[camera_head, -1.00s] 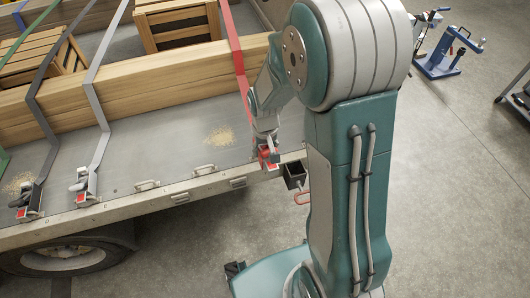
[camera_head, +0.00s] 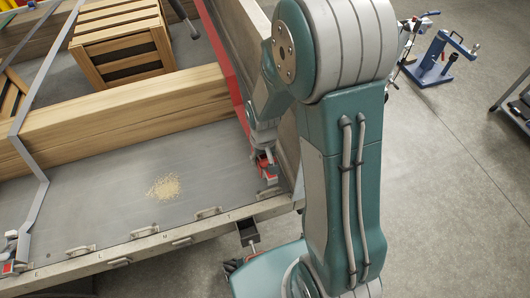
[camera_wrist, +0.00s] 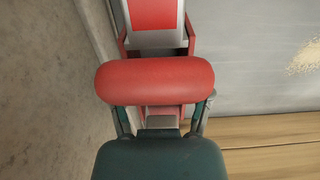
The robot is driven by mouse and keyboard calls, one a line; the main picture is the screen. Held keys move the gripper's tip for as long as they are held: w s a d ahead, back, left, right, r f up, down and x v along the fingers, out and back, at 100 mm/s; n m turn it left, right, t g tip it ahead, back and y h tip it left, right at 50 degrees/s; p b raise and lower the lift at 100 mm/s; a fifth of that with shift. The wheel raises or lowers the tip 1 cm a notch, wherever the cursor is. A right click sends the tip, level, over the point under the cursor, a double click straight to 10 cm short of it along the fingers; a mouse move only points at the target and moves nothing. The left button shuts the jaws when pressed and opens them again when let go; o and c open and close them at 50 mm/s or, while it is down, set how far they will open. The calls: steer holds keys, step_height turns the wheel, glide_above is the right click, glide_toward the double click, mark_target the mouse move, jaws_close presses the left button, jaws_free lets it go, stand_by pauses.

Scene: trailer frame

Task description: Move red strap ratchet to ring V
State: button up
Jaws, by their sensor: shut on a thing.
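The red strap ratchet (camera_head: 268,172) is at the lower end of the red strap (camera_head: 226,67), above the trailer bed near its right corner. My gripper (camera_head: 264,157) is shut on it. In the wrist view the red rounded handle of the ratchet (camera_wrist: 155,80) lies across my gripper (camera_wrist: 160,112), with its metal frame behind. Several metal rings, one of them here (camera_head: 209,212), line the near edge of the trailer. Small letters mark this edge, but I cannot make out a V. The ring at the right corner (camera_head: 269,193) is just below the ratchet.
The trailer bed (camera_head: 105,205) carries long wooden beams (camera_head: 125,118) and a slatted crate (camera_head: 122,45). A grey strap (camera_head: 30,145) crosses the beams at left. Sawdust (camera_head: 163,188) lies on the bed. A blue stand (camera_head: 432,62) is on the open floor at right.

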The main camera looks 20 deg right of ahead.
mark_target(263, 180)
steer(key=shift+w+d, duration=0.15)
steer(key=shift+a+f, duration=0.55)
steer(key=shift+f, duration=0.05)
steer(key=shift+a+f, duration=0.1)
steer(key=shift+f, duration=0.5)
steer(key=shift+d+f, duration=0.55)
steer(key=shift+d, duration=0.1)
steer(key=shift+d+f, duration=0.2)
steer(key=shift+f, duration=0.35)
steer(key=shift+a+f, duration=0.3)
steer(key=shift+f, duration=0.3)
steer(key=shift+a+f, duration=0.3)
steer(key=shift+f, duration=0.25)
steer(key=shift+d+f, duration=0.2)
steer(key=shift+f, duration=0.35)
steer(key=shift+d+f, duration=0.15)
steer(key=shift+f, duration=0.65)
steer(key=shift+a, duration=0.2)
steer(key=o, duration=1.4)
steer(key=shift+d, duration=0.1)
steer(key=shift+c, duration=0.2)
